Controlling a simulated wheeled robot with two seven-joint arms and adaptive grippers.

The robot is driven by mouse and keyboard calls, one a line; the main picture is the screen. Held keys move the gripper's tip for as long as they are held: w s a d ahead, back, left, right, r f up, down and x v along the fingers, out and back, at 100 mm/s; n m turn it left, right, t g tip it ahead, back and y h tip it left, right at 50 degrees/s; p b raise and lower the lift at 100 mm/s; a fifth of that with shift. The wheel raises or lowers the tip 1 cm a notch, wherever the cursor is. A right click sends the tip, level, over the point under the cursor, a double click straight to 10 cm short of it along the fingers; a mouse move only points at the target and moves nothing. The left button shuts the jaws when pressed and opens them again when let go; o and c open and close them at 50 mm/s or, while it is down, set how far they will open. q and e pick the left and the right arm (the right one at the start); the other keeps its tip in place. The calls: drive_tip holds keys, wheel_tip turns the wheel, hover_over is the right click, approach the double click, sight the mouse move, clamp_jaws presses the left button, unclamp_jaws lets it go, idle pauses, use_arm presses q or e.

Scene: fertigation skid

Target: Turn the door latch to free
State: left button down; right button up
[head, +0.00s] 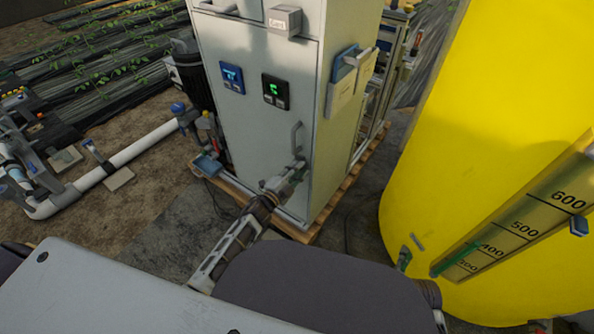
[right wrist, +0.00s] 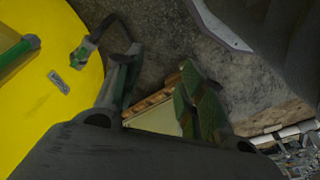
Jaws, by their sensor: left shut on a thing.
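The grey cabinet door (head: 262,120) faces me in the head view and looks closed. A vertical bar handle (head: 296,137) sits near its right edge. My left gripper (head: 297,170) reaches up to the door just below this handle. It is shut on the door latch, which its fingers mostly hide, so I cannot tell the latch's angle. My right gripper (right wrist: 158,84) shows in the right wrist view, with its fingers apart and nothing between them, away from the door.
A blue meter (head: 232,78) and a black meter (head: 275,91) are on the door. A yellow tank (head: 455,130) stands to the right. White pipe (head: 135,152) runs on the left. The cabinet stands on a wooden pallet (head: 345,196).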

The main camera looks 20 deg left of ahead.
use_arm(q)
drive_tip(key=m+b, duration=0.1)
drive_tip(key=m, duration=0.1)
drive_tip(key=f+m+b, duration=0.1)
drive_tip(key=m, duration=0.2)
drive_tip(key=shift+d, duration=0.15)
use_arm(e)
drive_tip(key=r, duration=0.3)
drive_tip(key=shift+w+a+t, duration=0.15)
drive_tip(key=shift+a+t, duration=0.15)
drive_tip(key=shift+t, duration=0.1)
use_arm(q)
drive_tip(key=shift+m, duration=0.3)
use_arm(e)
drive_tip(key=shift+w+r, duration=0.1)
drive_tip(key=shift+r, duration=0.15)
use_arm(q)
drive_tip(key=c, duration=1.5)
unclamp_jaws()
use_arm(e)
drive_tip(key=shift+w, duration=0.1)
use_arm(q)
drive_tip(key=shift+s, duration=0.15)
drive_tip(key=shift+v, duration=5.9)
